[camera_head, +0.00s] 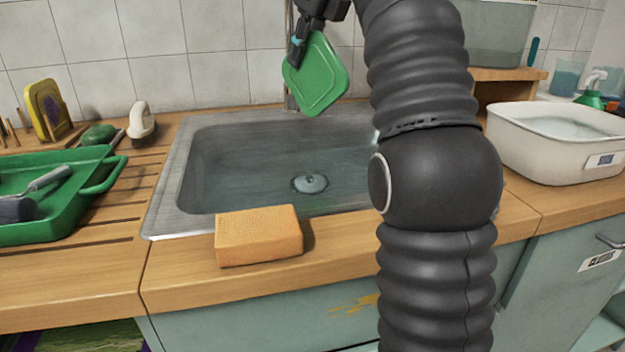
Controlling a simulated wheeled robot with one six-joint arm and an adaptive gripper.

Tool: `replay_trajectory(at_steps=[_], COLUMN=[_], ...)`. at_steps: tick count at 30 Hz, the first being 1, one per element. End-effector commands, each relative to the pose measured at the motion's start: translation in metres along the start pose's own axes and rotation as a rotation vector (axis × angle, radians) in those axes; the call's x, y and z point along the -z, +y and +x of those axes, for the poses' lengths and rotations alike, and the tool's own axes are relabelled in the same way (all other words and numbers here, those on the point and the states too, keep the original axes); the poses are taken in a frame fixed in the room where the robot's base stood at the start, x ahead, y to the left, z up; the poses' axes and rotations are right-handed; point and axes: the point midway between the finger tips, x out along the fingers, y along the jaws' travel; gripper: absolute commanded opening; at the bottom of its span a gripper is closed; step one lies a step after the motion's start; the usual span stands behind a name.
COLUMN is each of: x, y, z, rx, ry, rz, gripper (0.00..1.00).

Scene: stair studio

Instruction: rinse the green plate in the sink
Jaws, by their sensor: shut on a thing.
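The green plate (317,76) is a rounded square and hangs tilted above the back of the sink. My gripper (299,48) is shut on its upper left edge. The plate is held clear of the sink bottom. The grey metal sink (215,190) is set in the wooden counter, with a round drain (310,183) in its floor. A thin upright pipe (290,20) shows behind the plate, and its top is out of frame. My arm hides the sink's right side. I cannot tell whether water is running.
An orange sponge (258,236) lies at the sink's front edge. A green tray (100,185) with a grey-handled tool sits at left. A white basin (550,150) stands at right, near a green spray bottle (592,90).

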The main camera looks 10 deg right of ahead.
Motion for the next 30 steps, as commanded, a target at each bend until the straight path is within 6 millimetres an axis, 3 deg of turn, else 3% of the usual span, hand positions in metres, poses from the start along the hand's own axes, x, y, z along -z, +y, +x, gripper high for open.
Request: replay_trajectory(at_steps=[7, 15, 30], x=[-0.014, -0.017, -0.014], y=[-0.002, 0.001, -0.002], z=[-0.018, -0.031, -0.022], rx=[0.013, 0.012, 0.005], ry=[-0.025, -0.027, -0.010], rz=[-0.005, -0.008, -0.002], gripper=[0.00, 0.00, 0.00])
